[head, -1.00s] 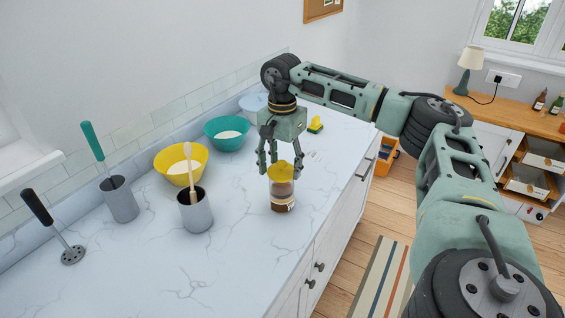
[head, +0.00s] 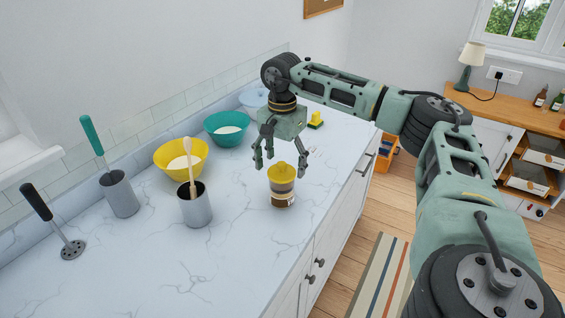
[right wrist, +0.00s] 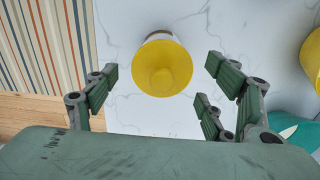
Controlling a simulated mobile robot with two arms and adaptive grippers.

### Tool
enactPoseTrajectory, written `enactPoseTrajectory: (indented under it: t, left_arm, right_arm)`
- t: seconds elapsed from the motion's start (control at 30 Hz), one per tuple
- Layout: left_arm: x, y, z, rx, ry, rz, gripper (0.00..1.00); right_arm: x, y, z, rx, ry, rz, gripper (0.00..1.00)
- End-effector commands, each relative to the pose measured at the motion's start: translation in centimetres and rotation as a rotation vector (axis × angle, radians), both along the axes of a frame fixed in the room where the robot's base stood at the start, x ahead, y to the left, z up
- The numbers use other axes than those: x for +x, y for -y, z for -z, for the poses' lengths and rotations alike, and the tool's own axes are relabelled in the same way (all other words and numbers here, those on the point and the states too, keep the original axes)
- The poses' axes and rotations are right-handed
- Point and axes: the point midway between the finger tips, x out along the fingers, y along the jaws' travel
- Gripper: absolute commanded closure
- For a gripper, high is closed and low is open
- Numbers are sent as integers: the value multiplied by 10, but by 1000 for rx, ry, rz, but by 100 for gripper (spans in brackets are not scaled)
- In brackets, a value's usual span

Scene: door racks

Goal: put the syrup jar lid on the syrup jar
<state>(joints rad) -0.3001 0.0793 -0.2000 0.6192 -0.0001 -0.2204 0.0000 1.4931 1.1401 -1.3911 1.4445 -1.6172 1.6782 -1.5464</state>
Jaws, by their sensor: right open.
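The syrup jar (head: 283,198) is a small clear jar with brown contents and a label, standing upright on the marble counter. The yellow syrup jar lid (head: 282,174) with a round knob sits on top of the jar. In the right wrist view the lid (right wrist: 162,68) hides most of the jar; only a pale edge of the jar (right wrist: 159,35) shows. My right gripper (head: 280,162) is open around and above the lid, its fingers apart from it on both sides. It also shows empty in the right wrist view (right wrist: 163,85). My left gripper is not in view.
A grey canister (head: 196,210) with a wooden-handled tool stands left of the jar. Behind are a yellow bowl (head: 164,158), a teal bowl (head: 217,137) and a yellow sponge (head: 316,119). Another canister (head: 122,199) and a black-handled masher (head: 55,222) are farther left. The front counter is clear.

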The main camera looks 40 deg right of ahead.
Motion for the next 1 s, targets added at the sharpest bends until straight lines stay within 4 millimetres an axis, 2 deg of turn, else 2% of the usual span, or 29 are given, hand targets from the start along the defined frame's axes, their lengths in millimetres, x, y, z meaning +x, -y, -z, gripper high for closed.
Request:
enactPoseTrajectory:
  t: [0.17, 0.27, 0.33, 0.63, 0.8, 1.0]
  left_arm:
    - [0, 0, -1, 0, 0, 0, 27]
    - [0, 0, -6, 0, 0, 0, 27]
    - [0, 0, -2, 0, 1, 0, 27]
    - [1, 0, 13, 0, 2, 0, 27]
    - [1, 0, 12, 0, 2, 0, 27]
    - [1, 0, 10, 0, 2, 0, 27]
  right_arm:
    - [0, 0, -3, 0, 1, 0, 25]
    - [1, 0, -13, -1, 3, 0, 25]
    - [1, 0, -20, 0, 5, 0, 25]
    - [2, -1, -86, 2, 6, -1, 25]
    - [1, -1, -118, 1, 2, 0, 25]
    - [1, 0, -132, -1, 0, -1, 25]
